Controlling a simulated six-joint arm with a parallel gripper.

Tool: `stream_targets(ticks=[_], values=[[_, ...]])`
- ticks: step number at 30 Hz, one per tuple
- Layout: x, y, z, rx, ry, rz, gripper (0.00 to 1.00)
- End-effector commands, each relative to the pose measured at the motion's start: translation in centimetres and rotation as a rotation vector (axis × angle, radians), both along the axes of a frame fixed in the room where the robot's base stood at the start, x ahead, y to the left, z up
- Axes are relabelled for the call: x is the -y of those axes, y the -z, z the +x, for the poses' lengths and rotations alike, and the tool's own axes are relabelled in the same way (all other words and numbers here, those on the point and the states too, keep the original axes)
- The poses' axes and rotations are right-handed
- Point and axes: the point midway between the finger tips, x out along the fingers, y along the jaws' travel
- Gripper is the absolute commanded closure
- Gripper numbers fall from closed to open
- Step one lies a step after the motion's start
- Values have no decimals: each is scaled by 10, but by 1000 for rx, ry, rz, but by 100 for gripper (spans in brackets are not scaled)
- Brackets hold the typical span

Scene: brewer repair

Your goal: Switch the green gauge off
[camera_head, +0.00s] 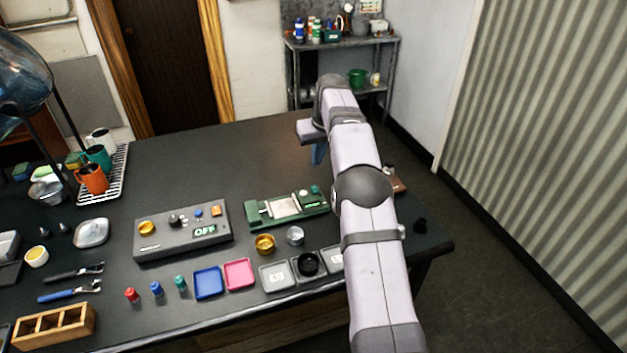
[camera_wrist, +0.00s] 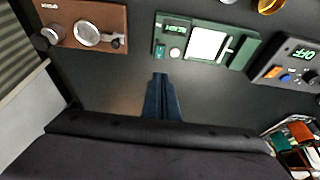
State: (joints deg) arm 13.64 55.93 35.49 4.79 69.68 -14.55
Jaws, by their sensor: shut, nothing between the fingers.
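The green gauge (camera_head: 265,218) lies on the dark table, right of the grey control box. It also shows in the wrist view (camera_wrist: 238,55), with a pale panel, a slider-like part, a small lit green display (camera_wrist: 175,28) and a round pale button (camera_wrist: 175,53). The display's digits are too small to read surely. My gripper (camera_head: 318,153) is above the table behind the gauge in the head view. In the wrist view its blue fingers (camera_wrist: 160,78) are shut and empty, pointing toward the gauge's button end, apart from it.
A grey box (camera_head: 165,250) reading OFF stands left of the gauge. A brown device (camera_wrist: 70,12) with dials is nearby. Gold (camera_head: 265,244) and silver (camera_head: 295,236) cups and small trays (camera_head: 238,273) lie in front. The table behind the gauge is mostly clear.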

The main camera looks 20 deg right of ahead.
Motion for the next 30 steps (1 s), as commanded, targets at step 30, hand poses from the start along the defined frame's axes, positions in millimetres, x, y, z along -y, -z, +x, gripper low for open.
stream_targets(ticks=[30], values=[[0,115,31,0,0,0,100]])
